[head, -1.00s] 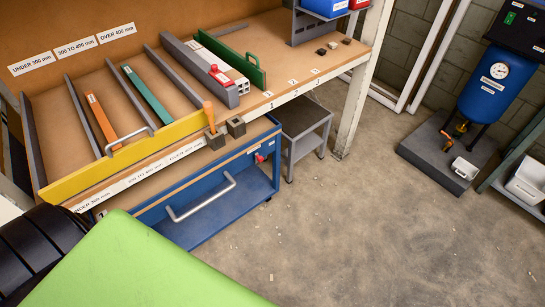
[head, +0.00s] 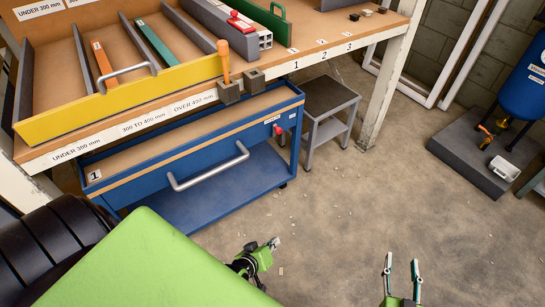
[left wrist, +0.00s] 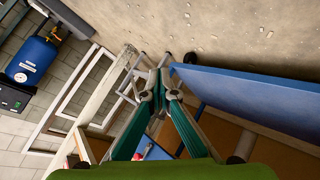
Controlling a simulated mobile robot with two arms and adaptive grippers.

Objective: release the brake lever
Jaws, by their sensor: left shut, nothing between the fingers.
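A small red lever or knob (head: 277,130) sits at the right end of the blue trolley's (head: 200,203) front, just under its top. It may be the brake lever; its setting is too small to tell. My left gripper (head: 275,243) is low over the floor, in front of and below the trolley's right end, apart from the red part. In the left wrist view its teal fingers (left wrist: 163,68) meet at the tips, shut and empty, with a blue panel (left wrist: 270,100) to their right. My right gripper (head: 402,262) is further right, fingers apart and empty.
The trolley, with a grey handle (head: 208,170), stands under a wooden bench with a yellow front rail (head: 120,98). A grey step stand (head: 328,97) is right of the trolley. A blue tank (head: 527,85) stands at far right. The concrete floor (head: 350,205) between is clear.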

